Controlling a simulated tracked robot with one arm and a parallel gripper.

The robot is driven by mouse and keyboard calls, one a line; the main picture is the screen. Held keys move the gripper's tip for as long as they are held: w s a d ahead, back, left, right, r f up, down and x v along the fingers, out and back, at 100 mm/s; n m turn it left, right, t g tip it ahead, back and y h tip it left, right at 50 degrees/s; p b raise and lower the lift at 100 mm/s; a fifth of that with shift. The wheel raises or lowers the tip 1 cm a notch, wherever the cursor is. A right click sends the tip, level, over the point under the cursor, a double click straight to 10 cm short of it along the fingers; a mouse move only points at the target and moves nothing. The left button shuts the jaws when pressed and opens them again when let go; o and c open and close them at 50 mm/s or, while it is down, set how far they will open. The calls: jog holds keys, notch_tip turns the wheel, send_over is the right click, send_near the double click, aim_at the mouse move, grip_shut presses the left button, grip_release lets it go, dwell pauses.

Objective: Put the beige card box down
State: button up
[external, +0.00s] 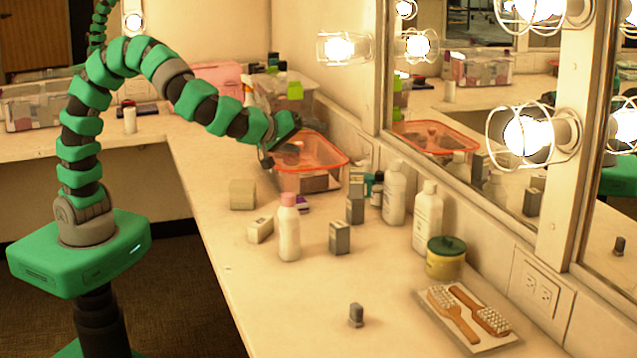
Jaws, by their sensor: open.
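A beige card box (242,194) sits on the counter, left of the orange-rimmed plastic bin (337,163). A smaller pale box (260,230) lies just in front of it; I cannot tell for certain which one the task names. My gripper (279,157) is at the left rim of the bin, above and to the right of the beige box and apart from it. My gripper is open, and I see nothing held in it. The bin has some items inside, partly hidden by its wall and my gripper.
The counter's front left part is clear.

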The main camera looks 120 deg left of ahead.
jog(key=w+d+r+m+t+h, duration=0.1)
jog(key=w+d+r+m+t, duration=0.15)
jog(key=r, duration=0.45)
jog(key=w+d+r+m+t+h, duration=0.1)
jog(key=w+d+r+t, duration=0.2)
jog(key=r, duration=0.4)
jog(key=w+d+r+m+t+h, duration=0.1)
jog(key=d+r+m+t, duration=0.2)
jog(key=r, duration=0.4)
jog(key=s+d+r+m+t+h, duration=0.2)
jog(key=d+r+m+h, duration=0.15)
jog(key=d+r, duration=0.25)
jog(key=s+d+r+m+t+h, duration=0.2)
jog(key=d+r+m+t+h, duration=0.15)
jog(key=d+r, duration=0.2)
jog(key=s+d+r+m+g+h, duration=0.1)
jog(key=s+d+m+g, duration=0.1)
jog(key=s+m, duration=0.2)
jog(key=s+d+r+m+g+h, duration=0.1)
jog(key=s+m, duration=0.3)
jog(key=s, duration=0.5)
jog(key=shift+s+d+r+g, duration=0.2)
jog(key=shift+s+d+g, duration=0.15)
jog(key=shift+d+g, duration=0.55)
